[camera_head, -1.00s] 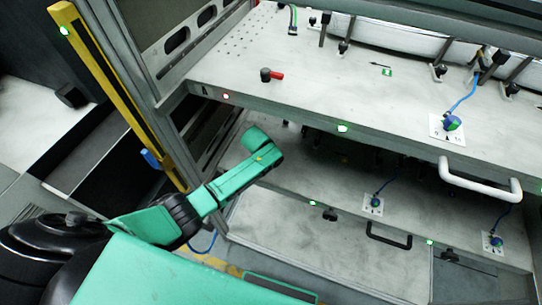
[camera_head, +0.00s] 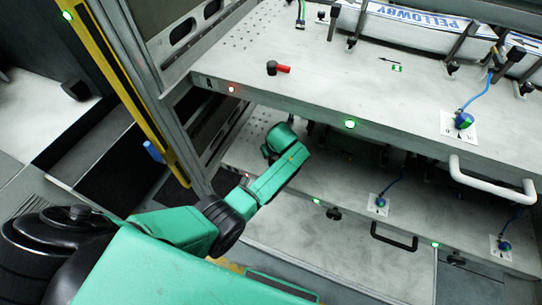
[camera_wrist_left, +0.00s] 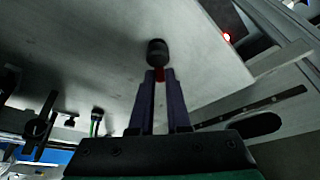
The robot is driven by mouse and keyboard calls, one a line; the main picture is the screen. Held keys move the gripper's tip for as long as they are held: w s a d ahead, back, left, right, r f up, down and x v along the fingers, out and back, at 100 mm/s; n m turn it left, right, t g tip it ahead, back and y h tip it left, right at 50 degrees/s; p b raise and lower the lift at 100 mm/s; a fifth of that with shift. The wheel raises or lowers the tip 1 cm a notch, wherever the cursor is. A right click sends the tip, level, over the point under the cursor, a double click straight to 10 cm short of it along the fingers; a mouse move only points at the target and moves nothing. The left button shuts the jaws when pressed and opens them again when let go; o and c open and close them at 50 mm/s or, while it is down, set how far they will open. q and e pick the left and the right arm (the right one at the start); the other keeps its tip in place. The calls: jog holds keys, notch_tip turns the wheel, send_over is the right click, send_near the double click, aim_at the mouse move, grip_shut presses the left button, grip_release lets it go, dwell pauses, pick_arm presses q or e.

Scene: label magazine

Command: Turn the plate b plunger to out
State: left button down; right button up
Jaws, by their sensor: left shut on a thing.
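A plunger (camera_wrist_left: 157,50) with a round black body and a short red handle sits on a pale plate in the left wrist view. My left gripper (camera_wrist_left: 160,76) is shut on the red handle, with only a bit of red showing between its two dark fingertips. In the head view my green left forearm reaches between the top plate (camera_head: 330,85), marked A, and the lower plate (camera_head: 345,185). The fingertips and the held plunger are hidden there. My right gripper is in neither view.
Another black and red plunger (camera_head: 278,68) stands on the top plate, near a red lamp (camera_head: 231,89). A white handle (camera_head: 492,184) projects from that plate's front edge. A yellow post (camera_head: 125,90) stands left of my arm. Clamps and cables line the back.

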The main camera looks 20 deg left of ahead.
pick_arm(q)
jog(key=shift+s+a+n+g+y+b, duration=0.15)
jog(key=shift+n+g+y+b, duration=0.2)
jog(key=shift+n+b, duration=0.6)
jog(key=shift+n, duration=0.45)
jog(key=c, duration=0.9)
grip_release()
jog(key=shift+a+r+p, duration=0.1)
jog(key=shift+p, duration=0.25)
